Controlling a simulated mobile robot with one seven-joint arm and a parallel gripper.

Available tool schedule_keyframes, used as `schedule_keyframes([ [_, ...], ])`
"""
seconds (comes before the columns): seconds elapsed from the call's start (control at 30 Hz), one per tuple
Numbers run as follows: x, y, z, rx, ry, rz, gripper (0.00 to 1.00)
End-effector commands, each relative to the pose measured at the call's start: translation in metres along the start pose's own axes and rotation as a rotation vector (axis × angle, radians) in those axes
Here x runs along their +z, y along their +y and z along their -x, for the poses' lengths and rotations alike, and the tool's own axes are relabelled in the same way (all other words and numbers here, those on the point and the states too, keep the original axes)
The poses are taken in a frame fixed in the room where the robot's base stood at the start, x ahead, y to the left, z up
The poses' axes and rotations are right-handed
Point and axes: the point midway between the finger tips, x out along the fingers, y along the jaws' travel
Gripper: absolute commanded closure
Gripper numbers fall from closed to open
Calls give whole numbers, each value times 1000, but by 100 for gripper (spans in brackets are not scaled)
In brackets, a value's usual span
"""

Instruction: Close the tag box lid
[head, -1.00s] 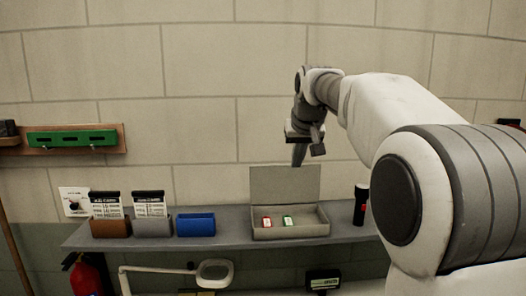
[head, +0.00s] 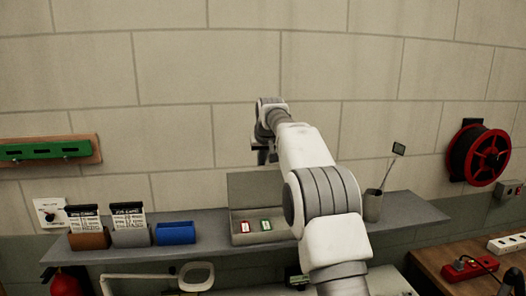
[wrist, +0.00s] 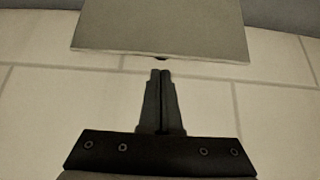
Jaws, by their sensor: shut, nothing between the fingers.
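The tag box (head: 245,239) is a grey open box on the wall shelf. Its lid (head: 242,187) stands upright at the back. A red tag (head: 244,226) and a green tag (head: 266,225) are in the box. My gripper (head: 263,158) is above the lid, near its upper edge, with my arm covering the box's right part. In the wrist view, my gripper (wrist: 161,73) is shut and empty. Its fingertips point at the edge of a grey panel, which looks like the lid (wrist: 160,30); I cannot tell whether they touch.
The grey shelf (head: 415,211) also holds a blue bin (head: 175,233), a brown holder (head: 89,238) and a grey holder (head: 131,237) with cards, and a cup (head: 372,206) with thin sticks at right. The block wall (head: 170,120) is close behind.

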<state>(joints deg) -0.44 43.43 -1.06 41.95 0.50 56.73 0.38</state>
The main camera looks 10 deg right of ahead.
Motion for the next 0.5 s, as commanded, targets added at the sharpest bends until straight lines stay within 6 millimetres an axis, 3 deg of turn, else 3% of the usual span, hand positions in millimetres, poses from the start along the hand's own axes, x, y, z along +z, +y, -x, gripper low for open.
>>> schedule_keyframes([
  [0.2,-1,0,-28,0,0,0,100],
  [0.5,-1,0,-40,0,2,0,100],
])
